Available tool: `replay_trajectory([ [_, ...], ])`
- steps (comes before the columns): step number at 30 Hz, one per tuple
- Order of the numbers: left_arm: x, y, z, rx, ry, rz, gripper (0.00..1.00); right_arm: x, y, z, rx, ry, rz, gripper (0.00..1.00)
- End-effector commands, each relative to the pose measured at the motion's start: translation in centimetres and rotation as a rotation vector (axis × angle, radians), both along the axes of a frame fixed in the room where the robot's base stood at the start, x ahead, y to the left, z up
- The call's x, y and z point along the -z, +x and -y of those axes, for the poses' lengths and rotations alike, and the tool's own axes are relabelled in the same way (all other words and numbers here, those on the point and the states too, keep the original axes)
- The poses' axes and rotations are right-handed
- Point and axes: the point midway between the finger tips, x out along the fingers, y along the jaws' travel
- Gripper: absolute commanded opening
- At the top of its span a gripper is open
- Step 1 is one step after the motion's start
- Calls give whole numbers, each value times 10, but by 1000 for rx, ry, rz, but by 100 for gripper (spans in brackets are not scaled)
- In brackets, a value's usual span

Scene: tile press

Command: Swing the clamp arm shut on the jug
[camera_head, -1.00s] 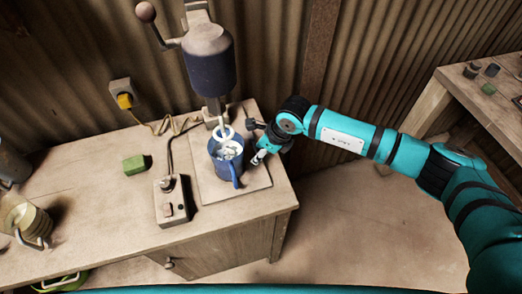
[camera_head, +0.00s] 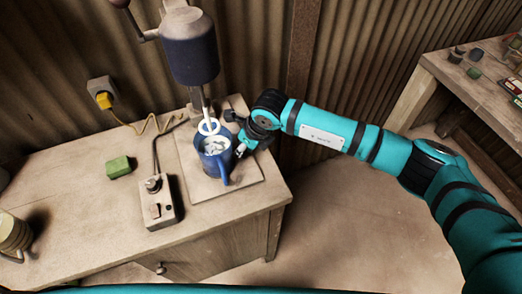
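A blue jug (camera_head: 218,172) with pale contents stands upright on the flat base plate (camera_head: 250,179) of the machine, its handle toward the front. A white ring-shaped part (camera_head: 209,126) hangs from the machine head (camera_head: 190,50) at the jug's back rim. My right gripper (camera_head: 240,148) is low at the jug's right side, close to its rim; whether they touch is unclear. Its fingers are small and dark, so their opening cannot be told. The clamp arm cannot be clearly made out from the dark parts around the gripper. My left gripper is not in view.
A switch box (camera_head: 158,203) with a lever and a green block (camera_head: 118,167) are left of the plate on the bench (camera_head: 85,215). A yellow plug (camera_head: 104,100) with a cable is on the wall. A second table (camera_head: 440,75) stands at right.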

Motion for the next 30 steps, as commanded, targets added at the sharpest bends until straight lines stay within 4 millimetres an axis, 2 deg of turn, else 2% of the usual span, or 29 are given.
replay_trajectory([
  [2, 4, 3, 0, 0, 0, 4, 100, 0, -1, -7, 7, 2, 2, 0],
  [10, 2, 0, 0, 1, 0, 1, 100, -1, -1, -6, 9, 2, 1, 0],
  [11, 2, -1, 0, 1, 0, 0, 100, -1, -1, -6, 9, 2, 1, 22],
  [15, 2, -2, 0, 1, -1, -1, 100, -1, -1, -6, 9, 2, 1, 41],
  [25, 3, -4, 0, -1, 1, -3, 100, -4, -2, -5, 8, 1, 1, 41],
  [30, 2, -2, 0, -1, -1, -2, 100, -25, -6, 2, 7, 2, 4, 41],
])
